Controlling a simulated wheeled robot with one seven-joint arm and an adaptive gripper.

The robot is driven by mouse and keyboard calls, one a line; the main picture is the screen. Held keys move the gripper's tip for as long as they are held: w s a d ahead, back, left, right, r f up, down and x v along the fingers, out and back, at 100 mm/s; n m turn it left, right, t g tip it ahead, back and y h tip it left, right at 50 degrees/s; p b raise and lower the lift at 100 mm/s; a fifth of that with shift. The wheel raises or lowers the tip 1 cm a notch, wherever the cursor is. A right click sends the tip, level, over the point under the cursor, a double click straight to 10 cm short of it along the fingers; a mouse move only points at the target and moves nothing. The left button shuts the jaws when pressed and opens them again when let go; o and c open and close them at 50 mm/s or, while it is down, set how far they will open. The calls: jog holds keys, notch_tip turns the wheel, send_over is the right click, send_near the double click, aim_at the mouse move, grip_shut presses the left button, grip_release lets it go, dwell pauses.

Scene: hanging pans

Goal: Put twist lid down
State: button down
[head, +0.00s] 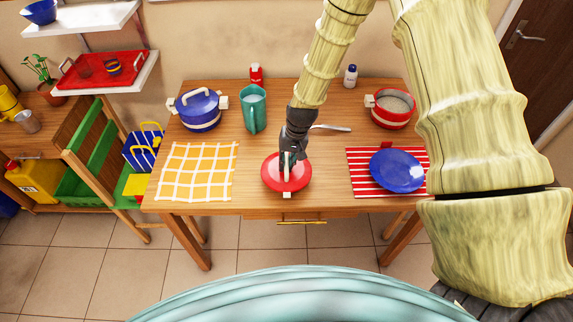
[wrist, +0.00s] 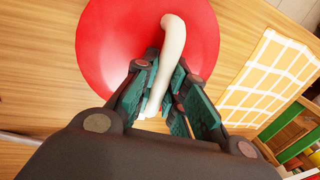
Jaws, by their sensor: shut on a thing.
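The twist lid (head: 272,180) is a round red lid with a pale twisted handle (wrist: 172,45). It is over the front middle of the wooden table, between the two cloths. My gripper (head: 288,158) is above the lid and shut on its handle. In the wrist view, the lid (wrist: 105,45) is just beyond the fingers, and the handle passes between them (wrist: 164,82). Whether the lid touches the table or hangs a little above it cannot be told.
Bare wood shows between the cloths.

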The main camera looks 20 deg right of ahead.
jog(key=shift+f+p, duration=0.6)
jog(key=shift+f, duration=0.75)
jog(key=shift+f, duration=0.15)
jog(key=c, duration=1.5)
grip_release()
jog(key=shift+o, duration=0.2)
jog(key=shift+r, duration=0.2)
notch_tip(320, 180, up, 12)
jog(key=d+b, duration=0.2)
jog(key=b, duration=0.2)
jog(key=shift+s+f, duration=0.15)
jog(key=shift+s, duration=0.2)
jog(key=shift+d, duration=0.1)
